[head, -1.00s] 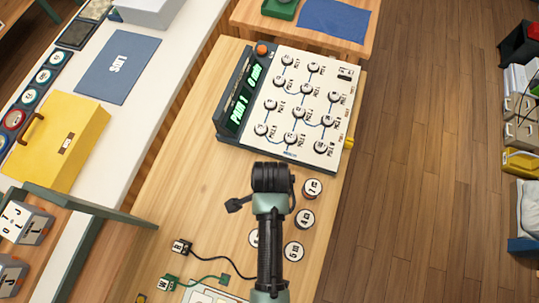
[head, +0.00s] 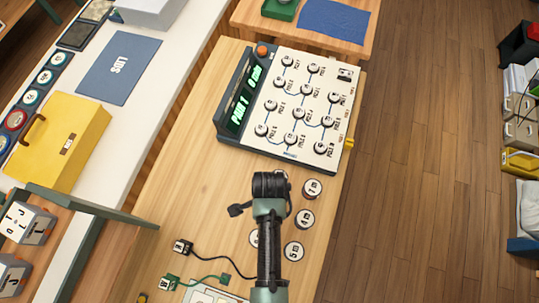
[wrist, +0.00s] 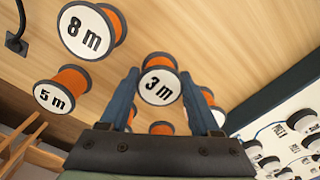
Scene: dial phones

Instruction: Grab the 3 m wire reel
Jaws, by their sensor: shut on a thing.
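The 3 m wire reel (wrist: 158,88) is an orange spool with dark rims and a white "3 m" label facing the wrist camera. It sits between the two blue fingers of my gripper (wrist: 160,78) in the wrist view, and the gripper is shut on it. In the head view my dark wrist (head: 270,187) is over the wooden table, in front of the white panel. It hides the fingers and the held reel there. I cannot tell whether the reel is clear of the table.
In the wrist view an 8 m reel (wrist: 85,32) and a 5 m reel (wrist: 60,90) stand close by, with others partly hidden behind the gripper. The panel (head: 292,107) with round knobs stands beyond. A small black block (head: 181,247) with a cable lies left.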

